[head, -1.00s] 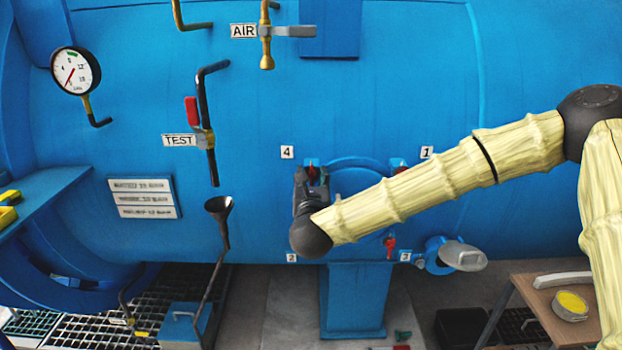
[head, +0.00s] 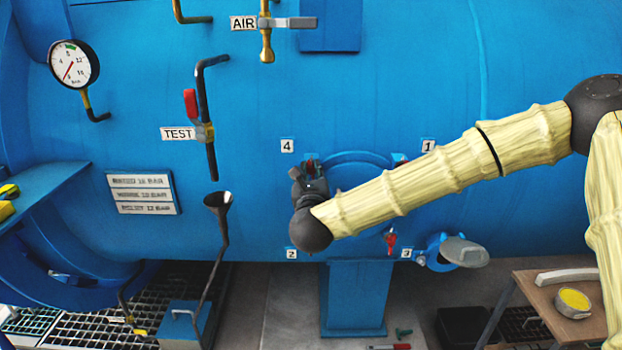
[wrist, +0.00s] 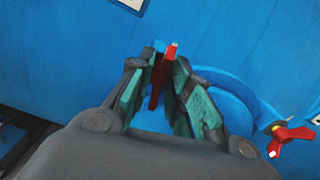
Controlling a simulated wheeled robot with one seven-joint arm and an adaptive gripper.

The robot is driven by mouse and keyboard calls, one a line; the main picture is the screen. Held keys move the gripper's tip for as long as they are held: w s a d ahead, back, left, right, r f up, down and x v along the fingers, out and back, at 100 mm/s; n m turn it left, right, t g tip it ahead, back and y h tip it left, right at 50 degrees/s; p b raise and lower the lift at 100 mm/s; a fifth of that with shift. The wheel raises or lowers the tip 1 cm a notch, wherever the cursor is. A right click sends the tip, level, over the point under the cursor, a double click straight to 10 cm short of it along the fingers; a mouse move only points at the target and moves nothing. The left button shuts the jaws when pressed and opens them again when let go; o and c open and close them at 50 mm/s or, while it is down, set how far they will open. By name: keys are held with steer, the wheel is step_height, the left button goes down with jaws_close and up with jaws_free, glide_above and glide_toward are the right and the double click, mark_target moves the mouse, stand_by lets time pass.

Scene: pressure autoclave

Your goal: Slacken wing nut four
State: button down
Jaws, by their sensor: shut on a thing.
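Wing nut four (wrist: 158,85) is red and stands between the green-padded fingers of my gripper (wrist: 163,82) in the wrist view. The fingers are shut on it, and its lower part is partly covered by them. In the head view my gripper (head: 311,177) is at the upper left of the round hatch, just below the "4" label (head: 287,146). Only a little red of wing nut four (head: 310,164) shows there.
Another red wing nut (head: 390,240) hangs by the "3" label (head: 406,254), and one shows at right in the wrist view (wrist: 288,138). The "1" label (head: 428,146) is upper right. A black funnel (head: 218,201) and the TEST pipe (head: 205,130) stand left of my gripper.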

steer(key=n+b, duration=0.3)
steer(key=n, duration=0.3)
steer(key=shift+f, duration=0.1)
steer(key=n+b, duration=0.1)
steer(key=n, duration=0.6)
steer(key=shift+n+b, duration=0.4)
steer(key=n, duration=0.3)
steer(key=shift+n, duration=0.3)
steer(key=n, duration=0.3)
steer(key=shift+n, duration=0.3)
steer(key=n, duration=0.6)
steer(key=shift+n, duration=0.4)
steer(key=c, duration=1.3)
jaws_free()
